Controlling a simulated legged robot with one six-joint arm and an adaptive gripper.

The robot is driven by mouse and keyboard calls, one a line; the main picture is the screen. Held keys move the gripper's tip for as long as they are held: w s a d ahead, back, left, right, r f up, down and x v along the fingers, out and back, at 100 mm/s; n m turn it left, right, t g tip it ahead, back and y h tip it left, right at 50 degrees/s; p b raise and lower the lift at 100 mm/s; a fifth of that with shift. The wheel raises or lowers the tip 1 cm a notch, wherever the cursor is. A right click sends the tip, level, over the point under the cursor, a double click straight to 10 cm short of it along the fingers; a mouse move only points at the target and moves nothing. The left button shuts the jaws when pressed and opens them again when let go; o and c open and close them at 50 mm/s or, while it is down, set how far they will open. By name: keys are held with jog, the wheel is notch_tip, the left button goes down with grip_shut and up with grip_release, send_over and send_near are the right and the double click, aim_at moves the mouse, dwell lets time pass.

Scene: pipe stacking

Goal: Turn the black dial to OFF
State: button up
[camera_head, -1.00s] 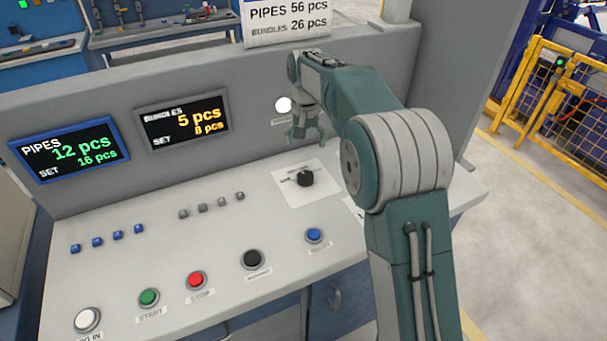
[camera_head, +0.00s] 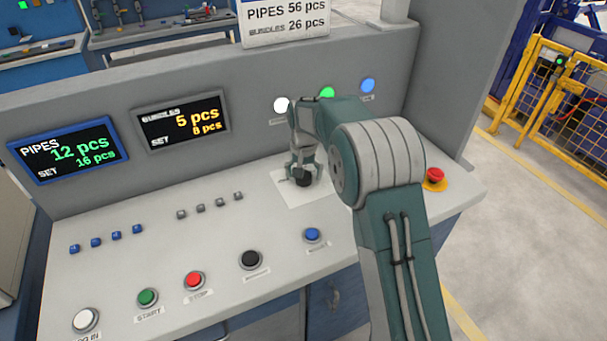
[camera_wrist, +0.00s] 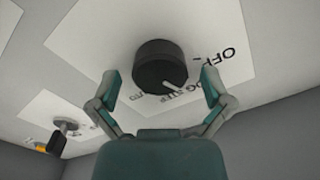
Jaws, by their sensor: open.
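The black dial (camera_head: 304,181) sits on a white label plate (camera_head: 290,193) on the console top, partly hidden by my gripper in the head view. My gripper (camera_head: 303,174) hangs just above it, pointing down. In the wrist view the dial (camera_wrist: 162,67) shows a light pointer mark, with the word OFF (camera_wrist: 218,60) printed to its right and other lettering below it. The open fingers of my gripper (camera_wrist: 160,92) stand at both sides of the dial's lower edge. I cannot tell whether they touch it.
A red emergency button (camera_head: 435,176) stands right of my arm. Several push buttons, including a black one (camera_head: 251,259) and a blue one (camera_head: 313,235), line the console's front. A key-like switch (camera_wrist: 62,128) shows in the wrist view. The upright panel (camera_head: 245,150) rises behind the dial.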

jog(key=c, duration=1.1)
jog(key=shift+c, duration=0.2)
jog(key=shift+n, duration=0.3)
jog(key=n, duration=0.3)
jog(key=shift+a, duration=0.1)
jog(key=shift+f+n, duration=0.1)
jog(key=shift+n, duration=2.1)
